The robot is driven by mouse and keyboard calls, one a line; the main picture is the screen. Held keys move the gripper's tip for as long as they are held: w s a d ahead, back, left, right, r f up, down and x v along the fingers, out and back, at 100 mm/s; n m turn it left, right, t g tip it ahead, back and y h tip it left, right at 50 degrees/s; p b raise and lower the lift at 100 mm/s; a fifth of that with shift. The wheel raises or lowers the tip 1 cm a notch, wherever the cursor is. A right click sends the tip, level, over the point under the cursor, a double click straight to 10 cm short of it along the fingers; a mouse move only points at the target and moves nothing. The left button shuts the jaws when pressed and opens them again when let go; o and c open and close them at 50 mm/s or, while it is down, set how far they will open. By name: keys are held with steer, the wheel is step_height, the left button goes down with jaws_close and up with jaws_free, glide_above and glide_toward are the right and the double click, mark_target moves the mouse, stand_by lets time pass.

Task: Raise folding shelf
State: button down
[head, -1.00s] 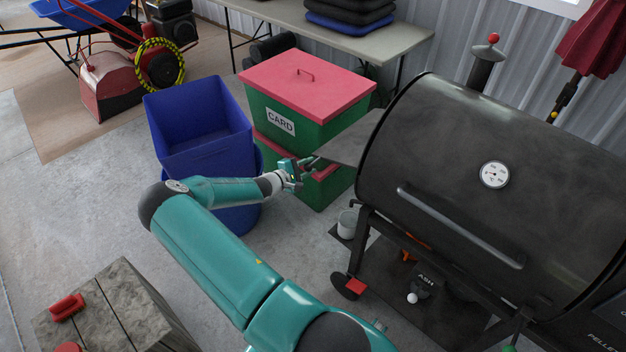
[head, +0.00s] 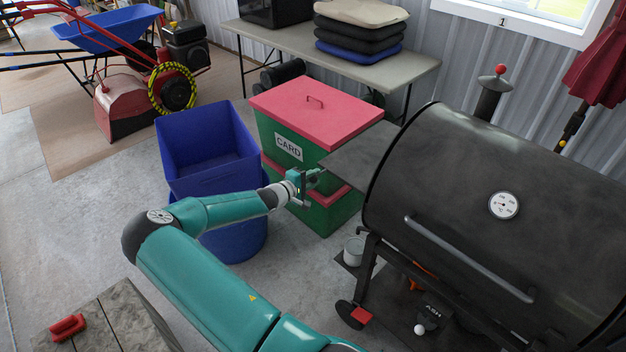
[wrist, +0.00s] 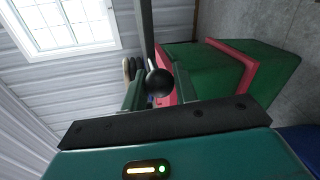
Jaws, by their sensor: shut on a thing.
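The folding shelf (head: 358,156) is a flat grey plate on the left end of the black barrel grill (head: 470,200). It sticks out to the left, roughly level. My gripper (head: 314,178) is at its outer left edge. In the wrist view the shelf shows nearly edge-on as a thin grey strip (wrist: 147,28). A black ball knob (wrist: 160,82) sits at its near end, between the green fingers of my gripper (wrist: 158,94). My gripper is shut on this knob. The shelf's underside and supports are hidden.
Stacked green boxes with red lids (head: 318,110) stand just behind the shelf. Blue bins (head: 205,150) stand left of my gripper. A small pail (head: 353,250) is below the shelf. Open floor lies at left.

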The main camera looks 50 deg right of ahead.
steer(key=shift+w+r, duration=0.25)
steer(key=shift+r, duration=0.1)
steer(key=c, duration=1.1)
jaws_free()
steer(key=shift+s+a, duration=0.1)
steer(key=shift+c, duration=0.2)
steer(key=shift+f, duration=0.1)
steer(key=v, duration=1.3)
steer(key=shift+a, duration=0.3)
